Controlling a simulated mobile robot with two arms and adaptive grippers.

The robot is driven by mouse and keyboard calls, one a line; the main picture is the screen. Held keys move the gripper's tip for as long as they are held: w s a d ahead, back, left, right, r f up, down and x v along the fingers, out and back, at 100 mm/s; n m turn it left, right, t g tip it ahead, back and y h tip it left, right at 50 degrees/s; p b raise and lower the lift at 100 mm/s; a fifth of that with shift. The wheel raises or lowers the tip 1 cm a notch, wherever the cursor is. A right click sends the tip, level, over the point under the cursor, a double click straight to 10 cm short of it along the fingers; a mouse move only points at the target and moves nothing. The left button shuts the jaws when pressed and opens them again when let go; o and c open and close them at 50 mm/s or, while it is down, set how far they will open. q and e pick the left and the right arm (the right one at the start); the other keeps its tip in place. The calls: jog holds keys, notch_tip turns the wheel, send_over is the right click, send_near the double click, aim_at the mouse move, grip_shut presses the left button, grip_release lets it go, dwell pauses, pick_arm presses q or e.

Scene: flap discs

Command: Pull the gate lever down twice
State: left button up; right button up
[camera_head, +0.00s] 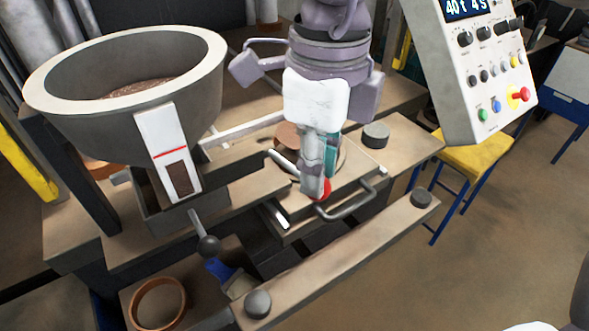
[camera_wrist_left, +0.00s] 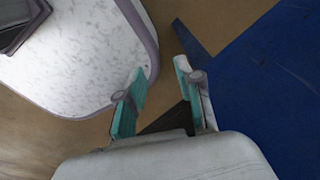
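The grey hopper (camera_head: 125,95) stands at the left of the head view with brown grains in it. A short lever with a dark ball knob (camera_head: 208,246) hangs below it. A pale metal bar (camera_head: 240,128) runs from the hopper's side to behind my right gripper. I cannot tell which of these is the gate lever. My right gripper (camera_head: 316,190) points down over the bench; a red knob (camera_head: 322,188) shows at its fingertips, partly hidden. Whether the fingers grip it is unclear. My left gripper (camera_wrist_left: 160,100) is open and empty in the left wrist view.
A tilted control panel (camera_head: 475,70) stands at the upper right, by a yellow stool (camera_head: 465,155). A beam with dark knobs (camera_head: 340,262) crosses the front. A copper ring (camera_head: 158,302) lies at the lower left.

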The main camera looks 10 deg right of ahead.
jog(key=shift+f+b, duration=1.7)
jog(key=shift+f, duration=0.25)
notch_tip(320, 180, down, 6)
jog(key=b, duration=0.5)
jog(key=shift+r, duration=0.25)
jog(key=shift+r, duration=0.1)
notch_tip(320, 180, up, 3)
jog(key=shift+s+r+p, duration=0.1)
jog(key=shift+r+p, duration=0.05)
jog(key=shift+p, duration=0.8)
jog(key=r+p, duration=0.3)
jog(key=r, duration=0.2)
jog(key=shift+w+r, duration=0.1)
jog(key=shift+w, duration=0.1)
jog(key=shift+s+r+p, duration=0.1)
jog(key=shift+r+p, duration=1.4)
jog(key=shift+r, duration=0.5)
jog(key=shift+f, duration=0.1)
